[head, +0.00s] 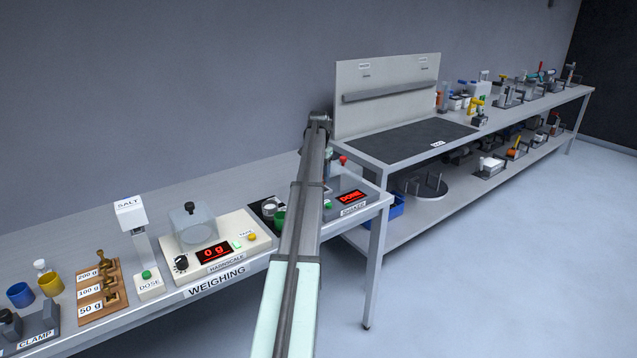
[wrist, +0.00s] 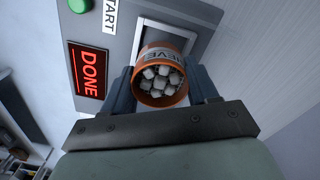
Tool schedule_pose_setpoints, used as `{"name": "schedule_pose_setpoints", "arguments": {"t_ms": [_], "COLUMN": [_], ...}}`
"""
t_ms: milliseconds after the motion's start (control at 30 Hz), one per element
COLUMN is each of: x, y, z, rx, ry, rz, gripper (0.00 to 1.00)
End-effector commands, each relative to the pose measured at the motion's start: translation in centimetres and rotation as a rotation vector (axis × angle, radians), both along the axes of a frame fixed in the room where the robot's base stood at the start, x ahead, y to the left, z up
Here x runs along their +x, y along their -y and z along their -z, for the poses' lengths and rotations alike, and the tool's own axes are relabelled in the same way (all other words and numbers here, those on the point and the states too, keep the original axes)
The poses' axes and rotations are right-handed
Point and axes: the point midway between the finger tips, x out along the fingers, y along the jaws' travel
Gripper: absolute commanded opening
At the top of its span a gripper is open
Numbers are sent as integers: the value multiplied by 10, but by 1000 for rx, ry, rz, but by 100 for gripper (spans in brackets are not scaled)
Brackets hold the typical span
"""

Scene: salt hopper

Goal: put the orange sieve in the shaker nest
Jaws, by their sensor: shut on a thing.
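The orange sieve (wrist: 184,96) holds several whitish lumps and carries a partly hidden white label. My gripper (wrist: 161,84) is shut on it, with one dark finger on each side. In the wrist view the sieve overlaps a pale-framed square recess (wrist: 197,31) in the grey shaker, apparently the nest. I cannot tell whether the sieve sits in it or is held above it. The shaker's red display (wrist: 88,75) reads DONE.
A green button (wrist: 80,5) and a START label (wrist: 109,14) are beside the recess. Left of my arm are the scale (head: 215,251), reading 0 g, and the salt doser (head: 141,240).

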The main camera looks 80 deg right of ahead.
Motion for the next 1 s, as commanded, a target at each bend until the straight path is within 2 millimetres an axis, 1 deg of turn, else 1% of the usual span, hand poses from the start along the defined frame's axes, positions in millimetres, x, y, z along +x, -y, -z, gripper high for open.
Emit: {"name": "schedule_pose_setpoints", "arguments": {"t_ms": [200, 300, 700, 733, 967, 1000], "x": [0, 0, 0, 0, 0, 0], "y": [-1, 0, 0, 0, 0, 0], "z": [25, 33, 37, 36, 36, 36], "rx": [1, 1, 0, 0, 0, 0], "ry": [0, 0, 0, 0, 0, 0], "rz": [0, 0, 0, 0, 0, 0], "gripper": [26, 26, 26, 61, 84, 84]}}
